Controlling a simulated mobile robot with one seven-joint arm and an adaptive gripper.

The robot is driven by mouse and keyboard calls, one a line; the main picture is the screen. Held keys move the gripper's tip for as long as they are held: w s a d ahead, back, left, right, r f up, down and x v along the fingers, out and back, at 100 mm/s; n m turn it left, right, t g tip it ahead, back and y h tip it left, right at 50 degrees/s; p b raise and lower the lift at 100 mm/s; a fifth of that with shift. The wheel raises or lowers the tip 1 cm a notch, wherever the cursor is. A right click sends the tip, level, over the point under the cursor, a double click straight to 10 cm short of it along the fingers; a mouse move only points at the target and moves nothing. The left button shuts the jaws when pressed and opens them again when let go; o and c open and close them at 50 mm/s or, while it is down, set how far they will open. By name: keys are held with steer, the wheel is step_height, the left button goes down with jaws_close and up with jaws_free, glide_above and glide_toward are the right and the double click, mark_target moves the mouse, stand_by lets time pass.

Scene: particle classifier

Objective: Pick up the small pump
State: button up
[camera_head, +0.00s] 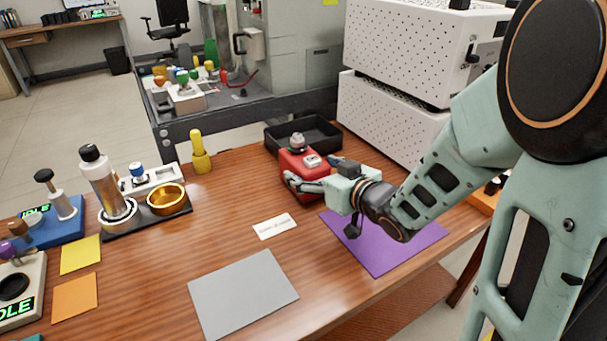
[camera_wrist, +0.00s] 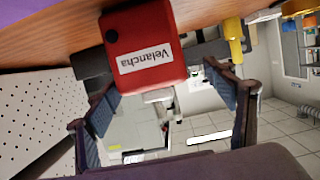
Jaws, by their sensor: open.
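A small red box-shaped device (camera_head: 297,160) with a grey knob on top stands on the wooden table, and I take it for the small pump. In the wrist view its red face (camera_wrist: 150,27) carries a white label reading "Velancha". My gripper (camera_head: 312,173) is right beside it on its near right side in the head view, hiding part of its lower body. In the wrist view my gripper (camera_wrist: 168,92) has its two fingers spread wide, with the red device ahead and towards the picture's top. Nothing is held. I cannot tell whether a finger touches it.
A black tray (camera_head: 322,130) stands just behind the red device, with perforated white cases (camera_head: 385,125) to the right. A yellow holder (camera_head: 201,162) stands left. A purple mat (camera_head: 405,255) lies under my arm; a grey mat (camera_head: 243,295) lies in front.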

steer(key=x, duration=0.2)
steer(key=b+x, duration=0.1)
steer(key=x, duration=0.2)
steer(key=shift+w+d+r+b, duration=0.1)
steer(key=shift+w+r+b, duration=0.15)
steer(key=shift+w, duration=0.25)
steer(key=shift+c, duration=0.4)
steer(key=c, duration=1.8)
steer(key=shift+r, duration=0.1)
